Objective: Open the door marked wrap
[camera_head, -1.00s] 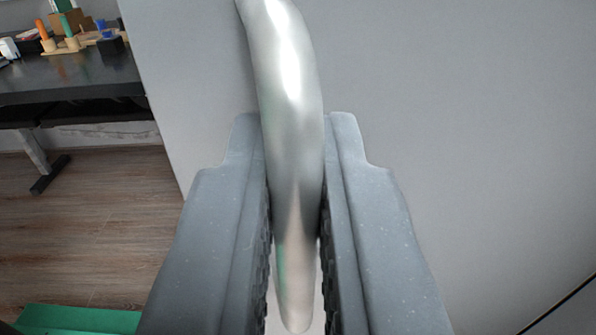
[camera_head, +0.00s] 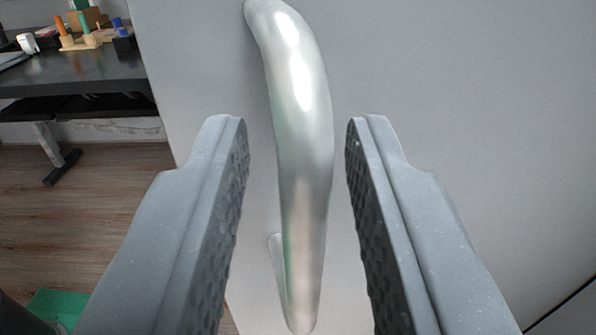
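A light grey door panel (camera_head: 440,90) fills the middle and right of the view. A curved, shiny metal handle (camera_head: 302,140) stands out from it and runs from the top down to the lower middle. My gripper (camera_head: 298,135) is open, with one finger on each side of the handle and a gap on both sides. The handle is between the fingers but not gripped. No "wrap" marking shows in this view.
At the left is a dark desk (camera_head: 75,80) with wooden pegs and small items on it. Wooden floor (camera_head: 90,205) lies below it. A green object (camera_head: 60,307) is at the lower left. A dark seam (camera_head: 565,300) crosses the lower right.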

